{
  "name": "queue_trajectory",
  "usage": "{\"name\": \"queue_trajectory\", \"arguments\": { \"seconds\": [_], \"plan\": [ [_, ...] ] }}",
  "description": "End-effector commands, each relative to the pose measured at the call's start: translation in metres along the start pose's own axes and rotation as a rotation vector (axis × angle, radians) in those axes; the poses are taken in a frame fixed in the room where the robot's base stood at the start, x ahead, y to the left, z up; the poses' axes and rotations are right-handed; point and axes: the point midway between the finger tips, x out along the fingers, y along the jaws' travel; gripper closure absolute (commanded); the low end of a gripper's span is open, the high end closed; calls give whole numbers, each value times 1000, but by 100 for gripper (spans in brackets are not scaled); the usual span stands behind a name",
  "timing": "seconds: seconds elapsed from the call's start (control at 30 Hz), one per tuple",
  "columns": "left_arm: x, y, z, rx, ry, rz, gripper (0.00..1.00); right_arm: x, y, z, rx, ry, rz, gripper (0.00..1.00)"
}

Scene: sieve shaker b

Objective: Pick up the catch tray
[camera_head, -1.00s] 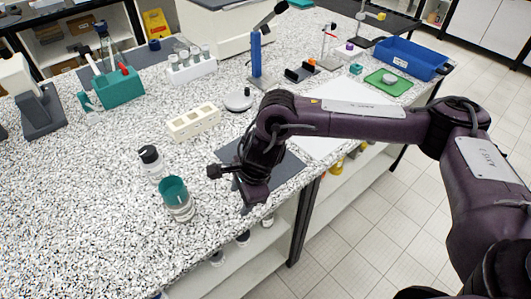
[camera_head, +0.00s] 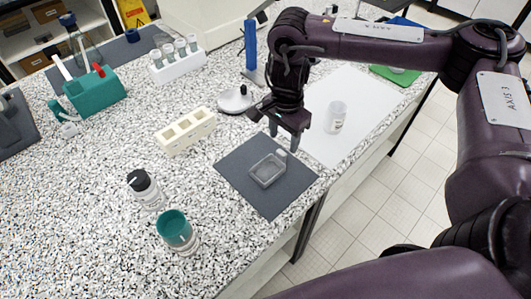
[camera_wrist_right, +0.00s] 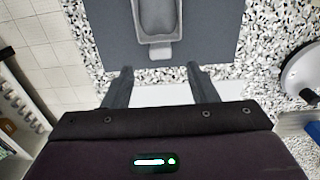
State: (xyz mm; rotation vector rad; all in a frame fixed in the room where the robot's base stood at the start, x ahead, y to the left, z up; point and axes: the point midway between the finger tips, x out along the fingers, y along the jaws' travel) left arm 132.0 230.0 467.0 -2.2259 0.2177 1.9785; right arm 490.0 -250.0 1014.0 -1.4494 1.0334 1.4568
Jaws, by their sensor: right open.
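The catch tray (camera_head: 267,169) is a small, clear grey, open tray with a short tab at one end. It lies on a dark grey mat (camera_head: 240,187) on the speckled bench. In the right wrist view the catch tray (camera_wrist_right: 158,22) shows at the top centre, its tab pointing toward my gripper. My right gripper (camera_head: 286,143) is open and empty, just behind the tray in the head view and apart from it. In the wrist view its two fingers (camera_wrist_right: 159,74) are spread either side of the tab's line. My left gripper is not in view.
A clear jar (camera_head: 335,117) stands on a white sheet (camera_head: 362,100) right of my gripper. A cream block with wells (camera_head: 185,131), a black-capped bottle (camera_head: 144,187) and a teal-topped jar (camera_head: 176,230) stand left of the mat. A round silver device (camera_head: 235,99) is behind.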

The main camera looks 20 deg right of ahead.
Motion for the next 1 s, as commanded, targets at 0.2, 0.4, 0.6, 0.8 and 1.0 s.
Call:
{"name": "queue_trajectory", "arguments": {
  "seconds": [0.2, 0.4, 0.6, 0.8, 1.0],
  "plan": [
    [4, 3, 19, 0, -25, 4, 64, 22, 0, 0, 2, -1, 3, 47],
    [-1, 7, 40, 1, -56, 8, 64, 40, -3, -2, 1, -1, 7, 47],
    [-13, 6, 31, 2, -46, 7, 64, 67, -6, -3, 1, 0, 5, 47],
    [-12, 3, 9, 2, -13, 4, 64, 74, -6, -3, 1, 0, 1, 47],
    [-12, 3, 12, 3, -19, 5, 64, 74, -6, -3, 1, 0, 1, 59]
  ]
}}
